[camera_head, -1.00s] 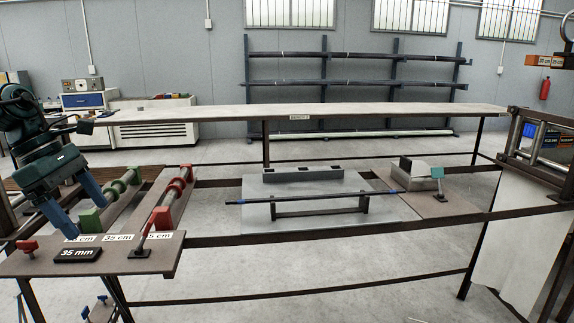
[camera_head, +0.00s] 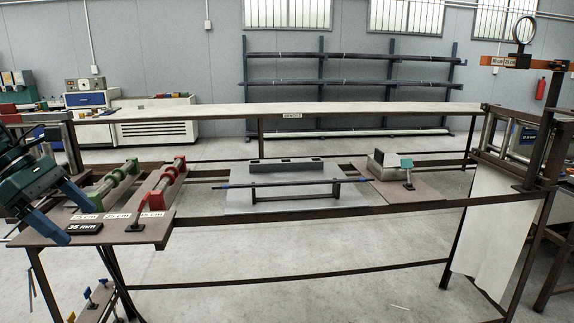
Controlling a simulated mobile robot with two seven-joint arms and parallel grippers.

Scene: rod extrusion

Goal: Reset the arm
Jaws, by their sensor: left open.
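My left arm comes in at the left edge, and its teal left gripper (camera_head: 78,224) with blue fingers is open. I see nothing between the fingers. My right gripper is not in view.
Green rollers (camera_head: 112,184) and red rollers (camera_head: 165,183) stand at the bench's left, with a red-topped lever (camera_head: 142,203) in front. A grey block (camera_head: 388,165) and a small green-topped post (camera_head: 407,172) stand at right. A rod rack (camera_head: 345,85) is at the back wall.

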